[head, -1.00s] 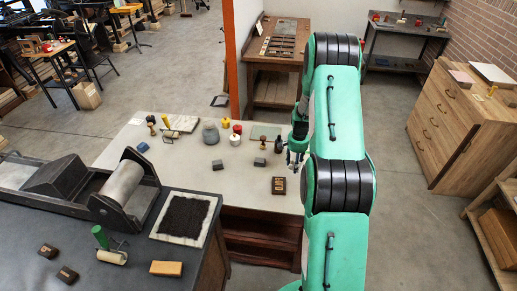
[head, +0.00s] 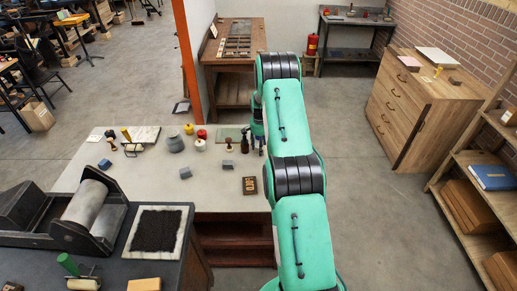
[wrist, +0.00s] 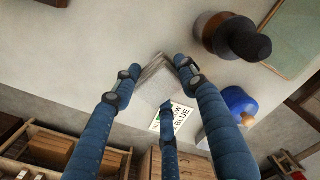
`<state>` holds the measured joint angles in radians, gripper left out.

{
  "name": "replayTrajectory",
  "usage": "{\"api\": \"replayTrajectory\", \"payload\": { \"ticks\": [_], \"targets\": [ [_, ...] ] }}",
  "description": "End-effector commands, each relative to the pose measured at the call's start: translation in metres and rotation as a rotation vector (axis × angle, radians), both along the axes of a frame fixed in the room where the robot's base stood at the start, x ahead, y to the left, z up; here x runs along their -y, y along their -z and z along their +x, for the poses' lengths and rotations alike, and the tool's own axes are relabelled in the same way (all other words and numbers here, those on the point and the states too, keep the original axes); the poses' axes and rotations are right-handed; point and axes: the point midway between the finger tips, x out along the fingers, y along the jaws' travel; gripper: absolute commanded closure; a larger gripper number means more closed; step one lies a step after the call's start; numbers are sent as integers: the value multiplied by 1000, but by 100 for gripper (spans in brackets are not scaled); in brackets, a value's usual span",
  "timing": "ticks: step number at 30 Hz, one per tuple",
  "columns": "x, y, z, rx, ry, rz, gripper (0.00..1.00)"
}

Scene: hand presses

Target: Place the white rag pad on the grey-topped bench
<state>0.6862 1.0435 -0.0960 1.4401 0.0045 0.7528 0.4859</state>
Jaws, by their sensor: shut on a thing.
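The light grey-topped bench (head: 215,200) stands in the middle of the head view. My gripper (head: 260,147) is over its right end, mostly hidden by my arm. In the wrist view my gripper (wrist: 163,63) points at the pale bench top (wrist: 85,60). Its fingers are close together on a thin whitish-grey folded piece, which looks like the white rag pad (wrist: 152,70). Only a small part of the pad shows, and I cannot tell whether it touches the bench. The pad cannot be made out in the head view.
A black-knobbed brown tool (wrist: 240,42), a green mat (wrist: 295,35) and a blue-topped pot (wrist: 238,103) are right of my fingers. A labelled card (wrist: 172,117) lies below them. Red (head: 201,134) and yellow pots stand further left.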

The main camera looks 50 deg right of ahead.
Motion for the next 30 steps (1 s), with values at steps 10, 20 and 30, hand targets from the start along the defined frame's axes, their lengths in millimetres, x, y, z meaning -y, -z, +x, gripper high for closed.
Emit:
{"api": "replayTrajectory", "payload": {
  "ticks": [10,20,30],
  "targets": [
    [22,4,29,0,0,0,82],
    [25,4,32,0,0,1,82],
    [24,17,31,-2,0,1,82]
  ]
}}
